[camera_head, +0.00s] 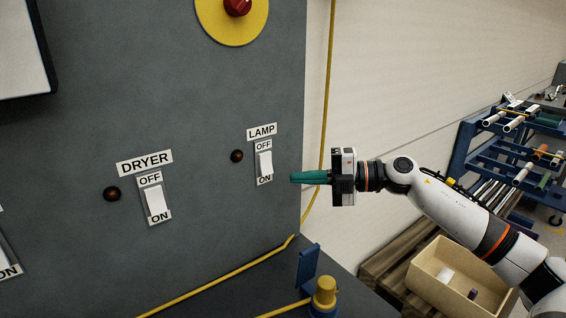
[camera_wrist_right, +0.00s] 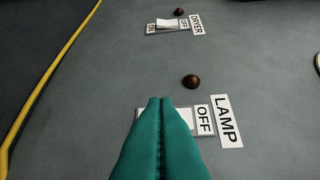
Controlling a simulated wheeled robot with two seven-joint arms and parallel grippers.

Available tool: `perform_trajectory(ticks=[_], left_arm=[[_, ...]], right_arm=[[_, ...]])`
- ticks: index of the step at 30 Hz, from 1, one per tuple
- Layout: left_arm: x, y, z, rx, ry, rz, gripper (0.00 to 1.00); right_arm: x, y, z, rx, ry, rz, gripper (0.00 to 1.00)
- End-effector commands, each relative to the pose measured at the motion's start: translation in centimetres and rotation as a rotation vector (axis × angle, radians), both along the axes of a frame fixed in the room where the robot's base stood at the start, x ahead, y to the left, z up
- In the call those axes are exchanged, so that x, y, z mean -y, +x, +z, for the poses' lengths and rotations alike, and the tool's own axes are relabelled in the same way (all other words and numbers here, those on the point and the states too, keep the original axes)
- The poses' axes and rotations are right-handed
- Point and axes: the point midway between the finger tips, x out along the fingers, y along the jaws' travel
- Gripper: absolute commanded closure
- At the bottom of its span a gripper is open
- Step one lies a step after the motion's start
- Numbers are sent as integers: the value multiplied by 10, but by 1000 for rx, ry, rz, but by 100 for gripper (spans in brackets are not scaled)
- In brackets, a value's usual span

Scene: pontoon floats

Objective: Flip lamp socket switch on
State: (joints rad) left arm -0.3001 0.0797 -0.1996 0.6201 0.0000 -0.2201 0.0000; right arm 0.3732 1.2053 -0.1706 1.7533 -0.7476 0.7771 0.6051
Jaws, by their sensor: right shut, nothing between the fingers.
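The lamp switch (camera_head: 264,163) is a white rocker in a plate on the grey panel, with OFF above, ON below and a LAMP label (camera_head: 262,131) over it. A dark, unlit indicator (camera_head: 237,156) sits to its left. My right gripper (camera_head: 293,178) is shut and empty, its teal fingertips just right of the switch's lower part. In the right wrist view the fingers (camera_wrist_right: 160,101) cover much of the lamp switch (camera_wrist_right: 181,117); its OFF end shows. I cannot tell whether they touch it. My left gripper is not in view.
The dryer switch (camera_head: 156,201) with its dark indicator (camera_head: 112,194) is to the left on the same panel. A red button on a yellow disc (camera_head: 232,25) is above. A yellow cable (camera_head: 327,110) runs along the panel's right edge. A beige box (camera_head: 432,272) stands lower right.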

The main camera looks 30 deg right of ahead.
Motion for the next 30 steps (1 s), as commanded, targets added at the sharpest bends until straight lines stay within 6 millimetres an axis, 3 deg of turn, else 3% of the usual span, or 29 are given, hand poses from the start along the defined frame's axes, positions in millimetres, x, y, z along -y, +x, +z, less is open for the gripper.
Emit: perform_trajectory(ticks=[1,3,12,24,30], left_arm=[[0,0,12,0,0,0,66],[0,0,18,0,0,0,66],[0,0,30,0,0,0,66],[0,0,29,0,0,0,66],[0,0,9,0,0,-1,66]], right_arm=[[-10,7,6,4,6,2,100],[-21,15,4,4,4,4,100],[-22,50,-6,0,2,-1,100],[-22,52,-9,1,-1,-1,100],[-23,58,-15,67,12,0,100]])
